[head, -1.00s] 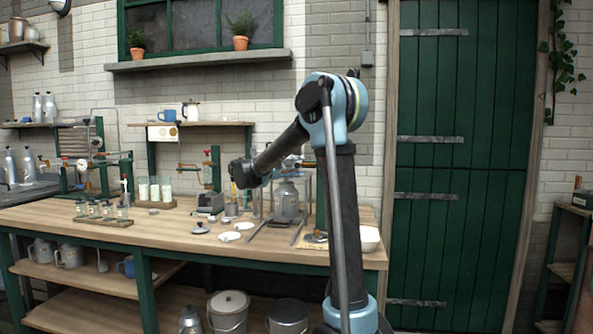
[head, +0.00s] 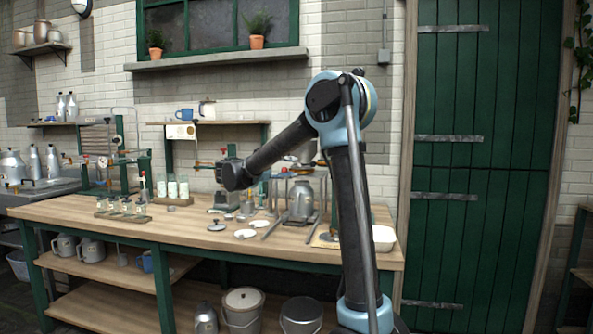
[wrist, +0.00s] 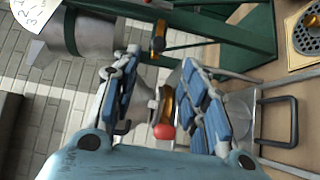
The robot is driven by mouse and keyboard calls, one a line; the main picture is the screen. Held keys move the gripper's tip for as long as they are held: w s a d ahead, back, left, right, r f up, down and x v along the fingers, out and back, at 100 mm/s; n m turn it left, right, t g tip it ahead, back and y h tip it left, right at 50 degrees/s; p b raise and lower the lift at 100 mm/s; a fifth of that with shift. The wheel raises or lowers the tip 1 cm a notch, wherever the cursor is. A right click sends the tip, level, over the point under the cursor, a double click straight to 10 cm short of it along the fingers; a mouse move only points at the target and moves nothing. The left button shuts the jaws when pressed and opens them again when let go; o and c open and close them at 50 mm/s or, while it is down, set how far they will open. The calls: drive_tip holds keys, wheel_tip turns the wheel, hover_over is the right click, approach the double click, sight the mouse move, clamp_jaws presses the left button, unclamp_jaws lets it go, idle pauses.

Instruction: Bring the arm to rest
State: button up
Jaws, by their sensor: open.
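My arm shows in the head view, with a blue shoulder joint, a dark upright link and a dark forearm reaching left over the workbench (head: 110,207). My gripper (head: 232,176) is at the forearm's end, in front of the back shelf and above the bench top. Its fingers are too small to make out there. In the wrist view my gripper (wrist: 160,85) has two blue-padded fingers spread apart. Nothing is clearly held between them. A red knob and a brass-coloured part show beyond the gap; their distance is unclear.
A metal churn (head: 301,201) stands in a frame right of the gripper. White dishes (head: 246,234), a rack of small jars (head: 122,208) and white-filled glasses (head: 172,188) are on the bench. A white bowl (head: 384,238) sits near its right end. A green door (head: 480,150) is at right.

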drive_tip(key=shift+s+a, duration=0.15)
drive_tip(key=shift+a, duration=0.2)
drive_tip(key=s+d+f+m+g+y, duration=0.1)
drive_tip(key=s+d+f+g+y, duration=0.15)
drive_tip(key=s+d+f, duration=0.55)
drive_tip(key=s+d+f+g+y, duration=0.2)
drive_tip(key=s+d+f+y, duration=0.25)
drive_tip(key=s+d, duration=0.6)
drive_tip(key=s+a+f+m+g+y, duration=0.1)
drive_tip(key=s+a+f+m+y, duration=0.3)
drive_tip(key=s+f, duration=1.8)
drive_tip(key=y, duration=0.5)
drive_tip(key=shift+s+a, duration=0.15)
drive_tip(key=shift+s, duration=0.05)
drive_tip(key=shift+g, duration=0.25)
